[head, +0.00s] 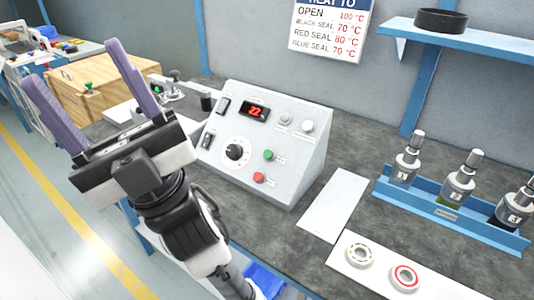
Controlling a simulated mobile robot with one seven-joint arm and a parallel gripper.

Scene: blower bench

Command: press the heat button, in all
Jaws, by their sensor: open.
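The grey control box (300,170) stands on the dark bench with a sloped front panel. Its red display (255,111) seems to read 22. A green button (268,155) and a red button (258,177) sit low on the panel, right of a black dial (235,152). Their small labels are not readable, so I cannot tell which one is for heat. Two pale round lamps or buttons (286,118) are at upper right, and two black switches (223,106) at left. My gripper (75,68) is open and empty, left of the box and apart from it, purple fingers pointing up.
A white plate (333,207) lies right of the box. Two rings (361,254) (404,278) lie on a white strip in front. A blue rack (440,212) holds three bottles at right. A wooden crate (95,95) and a metal fixture (180,98) stand behind my gripper.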

